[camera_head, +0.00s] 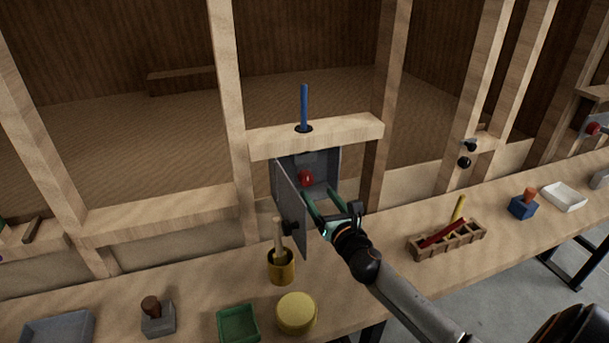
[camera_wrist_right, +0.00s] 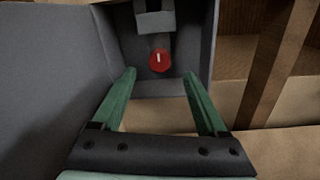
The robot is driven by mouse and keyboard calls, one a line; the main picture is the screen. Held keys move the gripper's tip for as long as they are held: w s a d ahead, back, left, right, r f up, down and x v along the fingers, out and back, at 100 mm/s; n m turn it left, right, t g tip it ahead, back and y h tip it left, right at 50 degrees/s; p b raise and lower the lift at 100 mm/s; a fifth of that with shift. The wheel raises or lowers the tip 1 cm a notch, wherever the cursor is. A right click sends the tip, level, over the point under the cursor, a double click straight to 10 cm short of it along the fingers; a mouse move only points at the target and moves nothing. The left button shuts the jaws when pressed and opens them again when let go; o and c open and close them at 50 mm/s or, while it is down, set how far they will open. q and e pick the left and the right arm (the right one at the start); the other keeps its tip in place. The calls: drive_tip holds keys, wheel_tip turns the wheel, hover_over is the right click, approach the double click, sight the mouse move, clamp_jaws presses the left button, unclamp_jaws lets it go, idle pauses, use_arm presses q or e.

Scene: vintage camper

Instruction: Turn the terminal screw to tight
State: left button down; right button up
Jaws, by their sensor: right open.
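The terminal screw appears as a red round knob (camera_head: 306,178) inside an open grey box (camera_head: 326,162) fixed between wooden posts. In the right wrist view the red knob (camera_wrist_right: 159,60) has a pale mark near the upright direction and sits below a light grey block (camera_wrist_right: 155,22). My right gripper (camera_head: 322,196) is at the box opening. Its two green fingers (camera_wrist_right: 160,85) are spread on either side, short of the knob, with nothing between them. The box's door (camera_head: 290,208) hangs open to the left. My left gripper is in neither view.
A blue rod (camera_head: 304,106) stands upright on the crossbar above the box. Below, the bench holds a yellow cup (camera_head: 281,268) with a wooden handle, a yellow round container (camera_head: 296,313), a green tray (camera_head: 238,324) and a wooden rack (camera_head: 447,241). The door stands close left of my gripper.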

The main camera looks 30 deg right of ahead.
sight(308, 181)
drive_tip(key=w, duration=0.3)
drive_tip(key=w+d, duration=0.1)
drive_tip(key=w, duration=0.5)
drive_tip(key=shift+w+d+b, duration=0.25)
drive_tip(key=shift+d+b, duration=0.05)
drive_tip(key=shift+d, duration=0.1)
drive_tip(key=shift+f, duration=0.1)
clamp_jaws()
